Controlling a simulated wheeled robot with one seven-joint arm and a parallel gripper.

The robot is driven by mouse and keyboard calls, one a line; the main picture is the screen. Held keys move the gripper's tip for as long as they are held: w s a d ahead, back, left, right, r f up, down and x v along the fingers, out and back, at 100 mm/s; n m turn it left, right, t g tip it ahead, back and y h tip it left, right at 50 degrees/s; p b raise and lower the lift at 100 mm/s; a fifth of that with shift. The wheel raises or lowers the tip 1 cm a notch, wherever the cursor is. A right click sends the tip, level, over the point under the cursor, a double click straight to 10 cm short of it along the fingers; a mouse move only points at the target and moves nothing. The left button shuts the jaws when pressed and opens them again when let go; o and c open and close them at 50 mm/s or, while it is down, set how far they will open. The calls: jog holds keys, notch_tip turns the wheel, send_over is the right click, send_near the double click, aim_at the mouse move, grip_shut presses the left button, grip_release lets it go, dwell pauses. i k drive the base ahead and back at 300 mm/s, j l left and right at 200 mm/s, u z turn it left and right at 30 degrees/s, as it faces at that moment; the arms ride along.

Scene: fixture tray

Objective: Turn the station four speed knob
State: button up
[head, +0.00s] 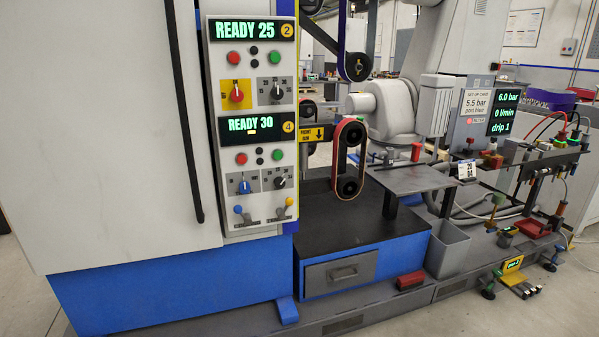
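The station four panel is the lower half of the white control column. My gripper is not in view.
The station two panel above shows READY 25 (247,30), with a red knob (236,95) and a black knob (277,92). Two toggle levers sit below station four. A belt sander (349,160) stands right of the column over a black-topped blue cabinet (360,224).

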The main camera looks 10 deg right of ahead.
aim_at(279, 182)
jog(key=i+j+z, duration=0.1)
jog(key=i+z, duration=0.3)
jog(key=i+j+z, duration=0.25)
jog(key=i+z, duration=0.2)
jog(key=i+j+z, duration=0.4)
jog(key=j+u, duration=0.1)
jog(key=u, duration=1.35)
